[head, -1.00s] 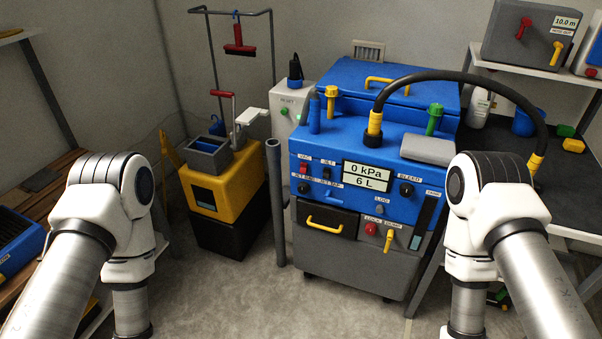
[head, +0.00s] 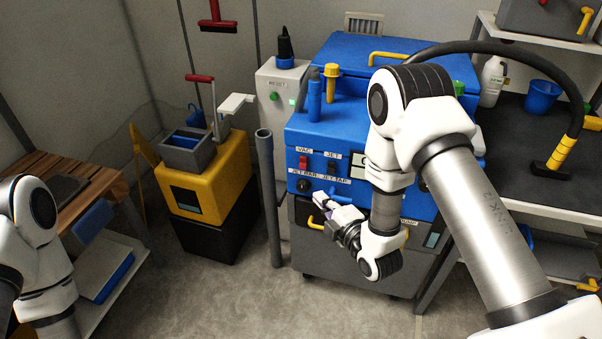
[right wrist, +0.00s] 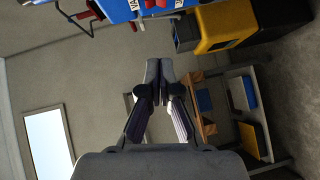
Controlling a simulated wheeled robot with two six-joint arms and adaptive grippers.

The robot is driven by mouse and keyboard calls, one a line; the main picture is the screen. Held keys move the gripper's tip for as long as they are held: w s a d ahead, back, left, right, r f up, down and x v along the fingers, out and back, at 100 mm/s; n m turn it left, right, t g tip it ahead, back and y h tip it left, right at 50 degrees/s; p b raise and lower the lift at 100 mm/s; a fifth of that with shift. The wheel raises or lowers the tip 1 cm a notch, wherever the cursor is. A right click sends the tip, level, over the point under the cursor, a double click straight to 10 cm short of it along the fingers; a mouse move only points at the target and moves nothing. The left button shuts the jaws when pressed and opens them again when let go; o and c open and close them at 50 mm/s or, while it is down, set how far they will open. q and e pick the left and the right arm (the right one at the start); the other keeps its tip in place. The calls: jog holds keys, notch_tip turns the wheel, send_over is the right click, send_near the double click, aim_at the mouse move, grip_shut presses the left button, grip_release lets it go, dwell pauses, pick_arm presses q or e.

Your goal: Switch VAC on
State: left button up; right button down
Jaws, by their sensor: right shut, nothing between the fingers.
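The blue machine (head: 350,105) stands at the centre of the head view. Its red VAC switch (head: 303,163) sits under the VAC label on the upper left of the front panel, beside the dark JET switch (head: 331,166). My right gripper (head: 318,198) is shut and empty, in front of the machine, below the VAC switch and apart from it. In the right wrist view its fingertips (right wrist: 160,70) meet, with part of the blue panel at the top edge. My left gripper is out of view; only my left arm shows.
A yellow and black bucket unit (head: 205,190) stands left of the machine, with a grey upright pipe (head: 268,195) between them. A black hose (head: 520,62) arches over the right side to a dark table (head: 510,150). A wooden bench (head: 75,190) is at left. Floor in front is open.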

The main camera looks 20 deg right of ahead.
send_near(299, 166)
jog(key=w+a, duration=0.3)
jog(key=a, duration=0.1)
jog(key=w+d, duration=0.1)
jog(key=w+d+f, duration=0.1)
jog(key=w, duration=0.1)
jog(key=shift+d+p, duration=0.3)
jog(key=shift+p, duration=0.05)
